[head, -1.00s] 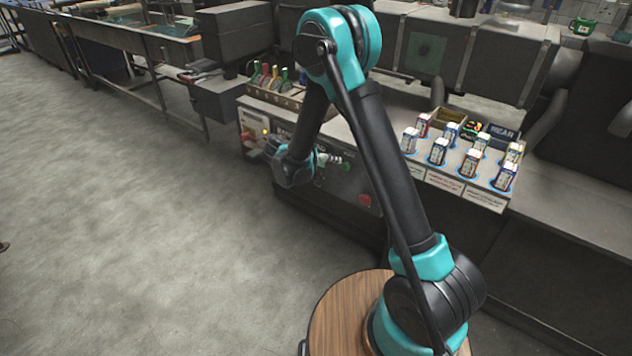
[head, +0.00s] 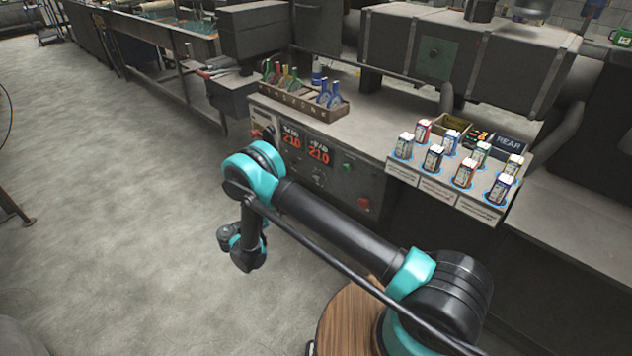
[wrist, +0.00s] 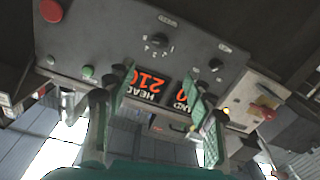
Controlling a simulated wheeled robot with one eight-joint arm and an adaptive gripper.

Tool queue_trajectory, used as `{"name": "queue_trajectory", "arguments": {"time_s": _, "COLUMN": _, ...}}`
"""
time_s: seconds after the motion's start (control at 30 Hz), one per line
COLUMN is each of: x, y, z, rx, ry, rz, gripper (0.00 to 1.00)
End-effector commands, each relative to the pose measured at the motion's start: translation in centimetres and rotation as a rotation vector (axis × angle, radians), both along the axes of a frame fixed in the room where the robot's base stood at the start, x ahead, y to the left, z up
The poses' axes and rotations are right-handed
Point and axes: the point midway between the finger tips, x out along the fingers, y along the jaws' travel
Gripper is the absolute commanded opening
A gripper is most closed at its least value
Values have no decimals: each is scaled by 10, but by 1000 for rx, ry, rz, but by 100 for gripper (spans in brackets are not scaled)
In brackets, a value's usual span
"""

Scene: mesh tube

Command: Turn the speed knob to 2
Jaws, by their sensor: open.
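The control panel (head: 335,190) stands beyond my arm in the head view and appears upside down in the wrist view. A black knob (wrist: 163,45) with numerals around it sits above the red displays there; its label is too small to read, so I cannot confirm that it is the speed knob. A small dark dial (head: 318,178) shows under the displays in the head view. My gripper (wrist: 160,95) is open and empty, its two fingers spread in front of the panel, apart from the knob. Its fingers are hidden in the head view.
The lit displays (head: 305,145) read 210. The panel also holds a red button (head: 364,203), a green button (head: 347,167) and a smaller knob (wrist: 215,63).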

Motion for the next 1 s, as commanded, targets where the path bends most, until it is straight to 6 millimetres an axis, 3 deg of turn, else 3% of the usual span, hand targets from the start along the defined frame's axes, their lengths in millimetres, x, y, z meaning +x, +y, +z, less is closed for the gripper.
{"name": "queue_trajectory", "arguments": {"time_s": 0.17, "x": 13, "y": -11, "z": 0, "rx": 1, "ry": -2, "rz": -3, "gripper": 53}}
{"name": "queue_trajectory", "arguments": {"time_s": 0.8, "x": 109, "y": -87, "z": 0, "rx": 0, "ry": 0, "rz": -3, "gripper": 53}}
{"name": "queue_trajectory", "arguments": {"time_s": 1.0, "x": 129, "y": -101, "z": 0, "rx": 0, "ry": 0, "rz": -2, "gripper": 53}}
